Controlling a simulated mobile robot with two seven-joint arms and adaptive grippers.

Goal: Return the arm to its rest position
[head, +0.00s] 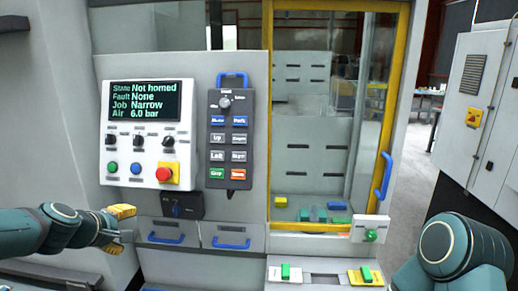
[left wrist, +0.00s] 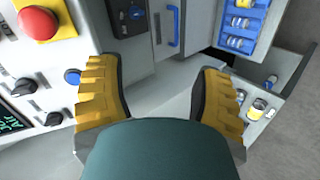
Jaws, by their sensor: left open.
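My left gripper (head: 119,222) shows at the lower left of the head view, in front of the machine and below the control panel (head: 147,132). In the left wrist view its two yellow fingers stand wide apart with nothing between them (left wrist: 160,92). The red emergency button (left wrist: 38,24) and a blue button (left wrist: 72,76) lie to the left of the fingers in that view. My right arm (head: 447,252) shows only as a teal link at the lower right of the head view. Its gripper is out of the picture.
The panel screen reads "Not homed", fault none, job Narrow, air 6.0 bar. A dark pendant (head: 230,140) hangs beside it. The yellow-framed door (head: 394,80) has a blue handle (head: 384,176). A blue rack (left wrist: 237,22) with small cylinders shows in the wrist view.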

